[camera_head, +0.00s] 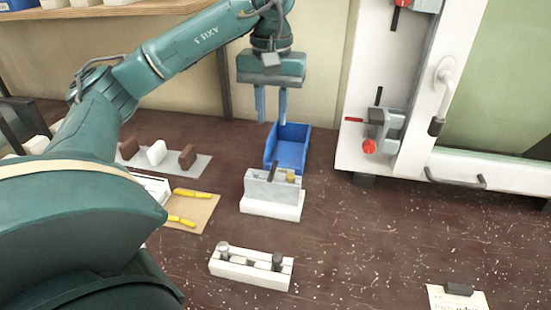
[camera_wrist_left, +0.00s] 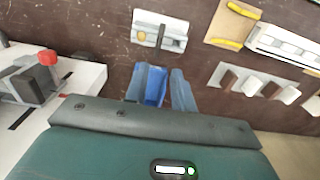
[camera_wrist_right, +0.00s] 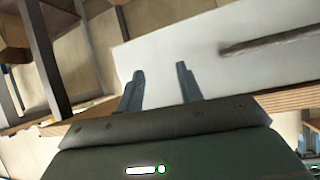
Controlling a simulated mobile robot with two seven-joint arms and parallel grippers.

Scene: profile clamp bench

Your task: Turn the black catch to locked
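A grey block (camera_head: 260,188) on a white base stands mid-bench, with a dark, slanted lever (camera_head: 272,170) and a brass knob on it. It also shows in the left wrist view, where its lever (camera_wrist_left: 162,36) stands out. A grey clamp (camera_head: 392,124) with a red knob sits on the white frame, beside a black bar (camera_head: 379,96) and a red bar (camera_head: 354,120). I cannot tell which black part is the catch. My left gripper (camera_head: 271,118) is open and empty, above the blue bin, touching neither lever nor clamp. My right gripper (camera_wrist_right: 158,75) is open and empty.
The blue bin (camera_head: 288,150) stands behind the grey block. A white rail with pegs (camera_head: 250,270) lies in front. Yellow-handled tools (camera_head: 190,193) and brown and white blocks (camera_head: 157,152) lie left. A white panel (camera_wrist_right: 210,50) fills much of the right wrist view.

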